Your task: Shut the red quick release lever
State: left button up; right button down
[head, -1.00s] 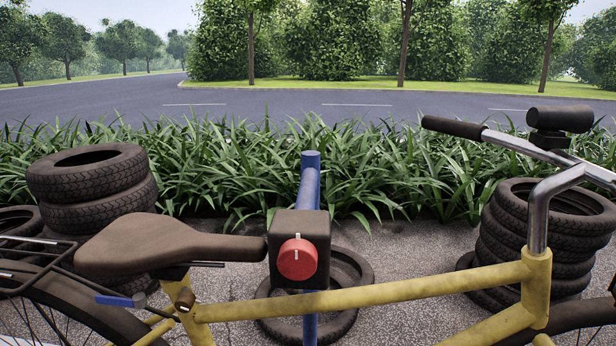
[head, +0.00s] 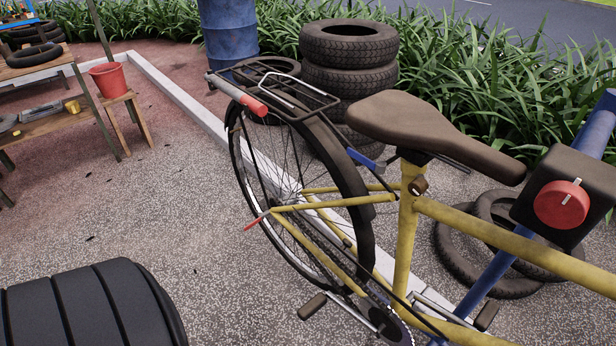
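The red quick release lever (head: 256,221) shows at the rear wheel's hub in the head view. It is a thin red bar that sticks out to the lower left of the hub, away from the yellow frame. The rear wheel (head: 236,165) stands in the yellow bicycle frame (head: 405,215). A blue lever (head: 362,158) sits near the seat post, below the saddle (head: 430,130). Neither of my grippers is in view.
A red knob (head: 562,205) is on the black clamp of the blue stand. A red-ended grey bar (head: 235,92) lies by the rack. Tyres stand behind the wheel. A dark ribbed, tyre-like thing (head: 90,310) fills the lower left.

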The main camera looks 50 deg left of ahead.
aim_at(261, 214)
jog(key=u, duration=1.9)
